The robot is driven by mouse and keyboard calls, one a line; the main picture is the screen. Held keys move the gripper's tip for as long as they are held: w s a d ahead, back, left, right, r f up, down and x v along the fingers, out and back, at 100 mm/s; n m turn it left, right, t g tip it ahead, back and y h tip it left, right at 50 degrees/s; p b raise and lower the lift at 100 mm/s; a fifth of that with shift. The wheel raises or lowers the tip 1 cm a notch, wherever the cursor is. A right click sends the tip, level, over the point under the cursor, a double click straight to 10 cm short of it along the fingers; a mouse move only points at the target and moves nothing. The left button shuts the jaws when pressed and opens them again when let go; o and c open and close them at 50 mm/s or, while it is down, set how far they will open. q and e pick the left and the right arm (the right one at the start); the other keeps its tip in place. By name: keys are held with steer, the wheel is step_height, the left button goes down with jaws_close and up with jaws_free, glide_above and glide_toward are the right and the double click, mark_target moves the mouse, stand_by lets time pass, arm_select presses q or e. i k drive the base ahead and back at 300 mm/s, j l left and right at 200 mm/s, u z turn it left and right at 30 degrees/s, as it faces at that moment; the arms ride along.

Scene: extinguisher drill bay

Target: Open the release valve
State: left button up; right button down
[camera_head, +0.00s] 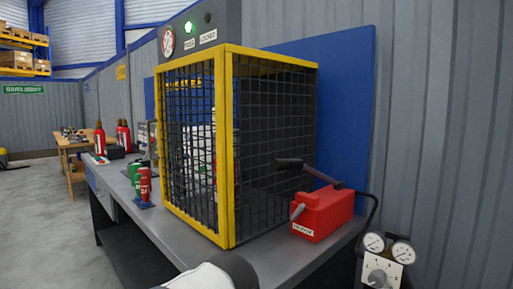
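A red box (328,212) with a small white label stands on the right end of the grey bench. A black lever (318,173) with a thick grip rises from it toward the upper left, and a short grey handle (298,211) sticks out at its front left. I cannot tell for sure which of these is the release valve. A white and dark part of my arm shows at the bottom edge; neither gripper is in view.
A mesh cage (229,150) with a yellow frame fills the middle of the bench (160,222). Green and red cylinders (145,184) stand left of it. A control box (190,38) with a gauge and lit green lamp is above. Open floor lies left.

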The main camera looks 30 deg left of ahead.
mark_target(300, 208)
steer(key=u, duration=0.75)
